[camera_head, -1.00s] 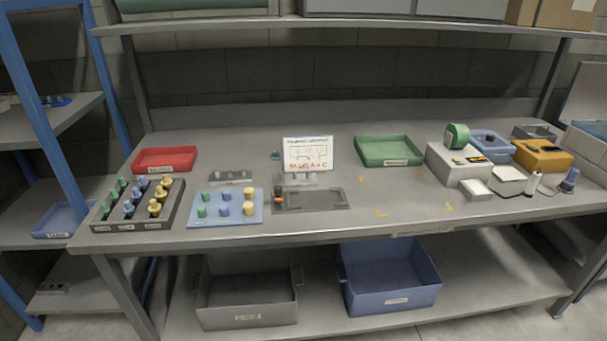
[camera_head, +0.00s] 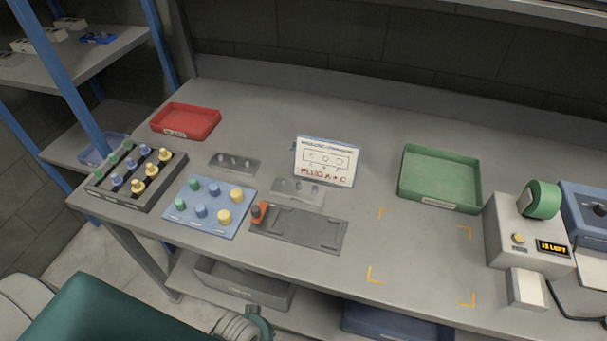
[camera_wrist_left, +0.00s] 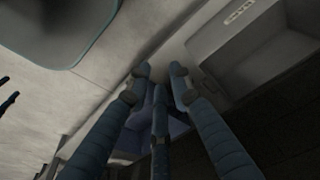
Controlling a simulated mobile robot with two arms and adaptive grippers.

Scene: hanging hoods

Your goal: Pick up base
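No part is labelled as the base. Two small grey plates could be it: one with several raised bumps (camera_head: 234,162) lies behind the blue peg board, and a paler one (camera_head: 298,191) lies in front of the sign. A dark grey flat fixture (camera_head: 305,232) with an orange clamp (camera_head: 259,211) lies near the table's front edge. My left gripper (camera_wrist_left: 160,76) shows in the left wrist view with its fingers spread and nothing between them. It is below the table edge, over the lower area, away from the plates. My right gripper is not in view.
A dark rack (camera_head: 128,200) of coloured plugs and a blue peg board (camera_head: 238,221) stand left. A red tray (camera_head: 186,132) and a green tray (camera_head: 440,190) stand further back. A sign (camera_head: 327,163) stands mid-table. Orange corner marks (camera_head: 380,212) bound a clear area. A grey box (camera_head: 500,235) stands right.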

